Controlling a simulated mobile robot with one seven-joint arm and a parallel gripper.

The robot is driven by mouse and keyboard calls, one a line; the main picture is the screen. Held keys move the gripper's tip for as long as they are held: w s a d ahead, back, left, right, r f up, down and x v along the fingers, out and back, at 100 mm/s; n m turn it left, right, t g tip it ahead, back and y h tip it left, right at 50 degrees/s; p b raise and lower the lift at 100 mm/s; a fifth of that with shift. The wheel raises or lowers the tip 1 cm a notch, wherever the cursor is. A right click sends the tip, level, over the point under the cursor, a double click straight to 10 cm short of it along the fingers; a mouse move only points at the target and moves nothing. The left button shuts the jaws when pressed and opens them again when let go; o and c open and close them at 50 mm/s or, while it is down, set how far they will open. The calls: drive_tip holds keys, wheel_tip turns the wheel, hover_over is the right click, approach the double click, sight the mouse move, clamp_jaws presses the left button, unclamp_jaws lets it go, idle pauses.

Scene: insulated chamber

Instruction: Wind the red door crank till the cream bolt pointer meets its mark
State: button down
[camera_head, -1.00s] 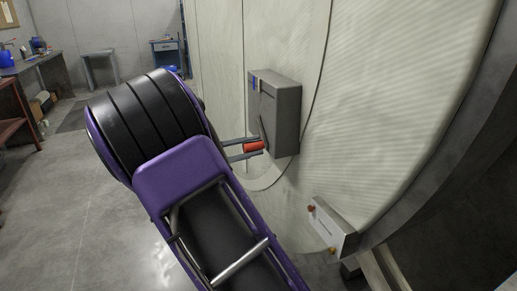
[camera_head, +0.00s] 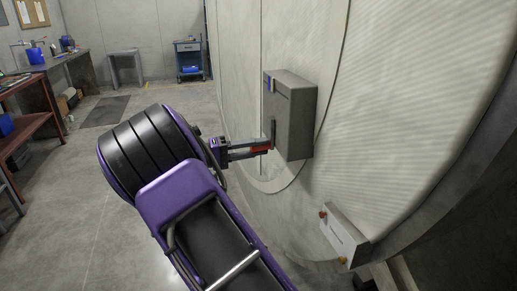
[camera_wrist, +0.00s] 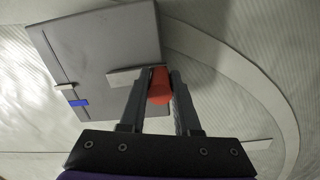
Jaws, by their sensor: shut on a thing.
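The red crank handle (camera_head: 260,149) sticks out from a grey box (camera_head: 296,112) on the large pale door. My gripper (camera_head: 264,148) is shut on the handle, its two fingers on either side of it. The wrist view shows the red handle (camera_wrist: 159,86) between my fingers (camera_wrist: 158,76). A light grey crank arm (camera_wrist: 124,77) runs left from it across the box face. A thin slot on the box has a blue mark (camera_wrist: 78,103). A small pale piece (camera_wrist: 66,87) lies close to the blue mark, apparently the cream pointer; it is too small to tell exactly.
A small pale box (camera_head: 345,236) with red and orange knobs sits low at the door's right. The floor left of my arm is clear.

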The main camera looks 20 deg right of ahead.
drive_tip(key=shift+w, duration=0.1)
idle(0.3)
drive_tip(key=c, duration=0.6)
unclamp_jaws()
drive_tip(key=shift+a, duration=0.15)
drive_tip(key=a, duration=0.8)
drive_tip(key=a+p, duration=0.1)
drive_tip(key=a, duration=0.8)
drive_tip(key=shift+s+a+f, duration=0.15)
drive_tip(key=shift+s, duration=0.05)
